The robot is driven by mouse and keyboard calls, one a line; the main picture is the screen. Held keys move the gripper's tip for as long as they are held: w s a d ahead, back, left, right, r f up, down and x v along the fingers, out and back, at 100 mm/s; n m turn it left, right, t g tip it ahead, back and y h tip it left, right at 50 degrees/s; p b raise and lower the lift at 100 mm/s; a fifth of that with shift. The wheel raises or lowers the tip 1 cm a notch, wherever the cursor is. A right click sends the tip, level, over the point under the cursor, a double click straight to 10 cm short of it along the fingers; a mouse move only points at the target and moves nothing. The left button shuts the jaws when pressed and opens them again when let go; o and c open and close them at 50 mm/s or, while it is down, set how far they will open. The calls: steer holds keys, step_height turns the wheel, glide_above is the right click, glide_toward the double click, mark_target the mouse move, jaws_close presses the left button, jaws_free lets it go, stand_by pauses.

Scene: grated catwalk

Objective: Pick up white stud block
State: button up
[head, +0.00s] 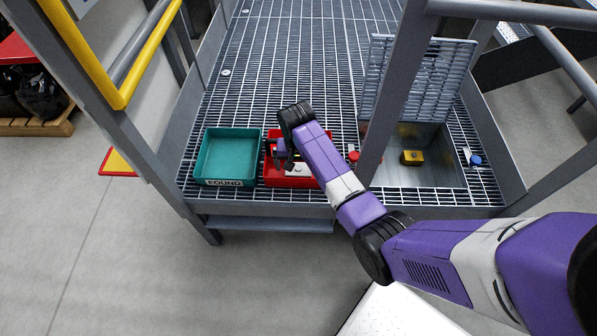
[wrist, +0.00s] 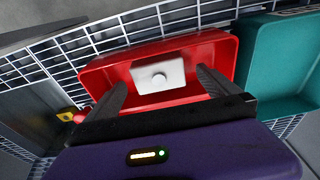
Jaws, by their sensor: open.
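The white stud block (wrist: 159,77) lies in the red tray (wrist: 222,46), with its round stud facing up. It sits near one wall of the tray. My gripper (wrist: 160,84) is open above the red tray, its two dark fingers pointing toward the block with the block in line between them. The fingers look apart from the block. In the head view my gripper (head: 283,152) is over the red tray (head: 290,183), and the white stud block (head: 295,169) shows in part beside my arm. The arm hides part of the tray.
A teal bin (head: 228,157) labelled "FOUND" stands left of the red tray. Right of the post (head: 392,100) are an open hatch with a raised grate (head: 418,80), a yellow block (head: 412,157) and a blue piece (head: 475,160). A red piece (head: 353,157) lies nearby.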

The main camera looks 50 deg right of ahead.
mark_target(298, 169)
steer(key=shift+w+d+f+b, duration=0.1)
steer(key=shift+d+f+b, duration=0.1)
steer(key=shift+f, duration=0.8)
steer(key=shift+w+d+f+b, duration=0.1)
steer(key=shift+d+f+b, duration=0.1)
steer(key=shift+f, duration=0.75)
steer(key=c, duration=1.5)
